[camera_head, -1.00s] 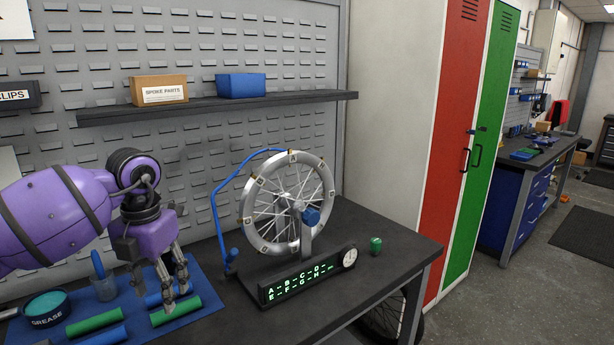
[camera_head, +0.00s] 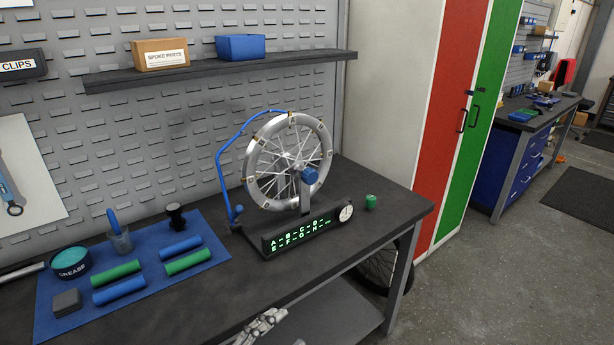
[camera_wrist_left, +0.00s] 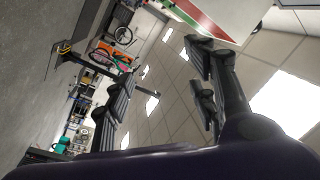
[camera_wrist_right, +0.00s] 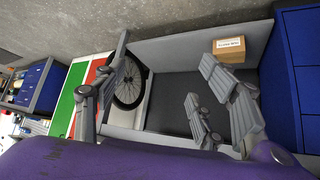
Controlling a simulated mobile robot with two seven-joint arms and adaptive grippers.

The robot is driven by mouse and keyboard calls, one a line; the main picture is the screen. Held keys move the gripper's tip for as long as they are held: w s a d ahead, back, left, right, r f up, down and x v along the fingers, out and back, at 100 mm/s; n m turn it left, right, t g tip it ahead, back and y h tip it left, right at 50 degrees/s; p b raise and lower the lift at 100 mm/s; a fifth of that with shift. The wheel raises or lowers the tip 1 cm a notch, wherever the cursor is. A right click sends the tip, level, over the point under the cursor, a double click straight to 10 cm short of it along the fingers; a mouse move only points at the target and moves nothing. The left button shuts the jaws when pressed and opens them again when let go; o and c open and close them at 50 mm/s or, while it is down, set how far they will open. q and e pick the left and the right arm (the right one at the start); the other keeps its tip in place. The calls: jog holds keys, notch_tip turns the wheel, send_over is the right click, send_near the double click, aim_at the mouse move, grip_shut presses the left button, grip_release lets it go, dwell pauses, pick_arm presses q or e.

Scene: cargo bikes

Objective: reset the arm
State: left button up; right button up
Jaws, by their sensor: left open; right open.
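A shelf hangs behind.

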pick_arm(q)
jog(key=s+a+f+n+y+p, duration=0.1)
jog(key=s+a+f+n+y, duration=0.8)
jog(key=a+f+n+y, duration=0.3)
jog(key=s+a+f+n+g, duration=0.1)
jog(key=s+f+n+g, duration=0.1)
jog(key=s+f, duration=0.2)
jog(key=s+a+f+n+g+y, duration=0.1)
jog(key=s+f, duration=0.4)
jog(key=s, duration=0.5)
jog(key=shift+s+a+f+n+g+p, duration=0.25)
jog(key=shift+n+g+p, duration=0.1)
jog(key=shift+n+g, duration=0.6)
pick_arm(e)
jog(key=shift+w+r, duration=0.15)
jog(key=shift+r, duration=0.35)
jog(key=shift+w+r, duration=0.15)
jog(key=shift+r, duration=0.35)
pick_arm(q)
jog(key=shift+w, duration=0.1)
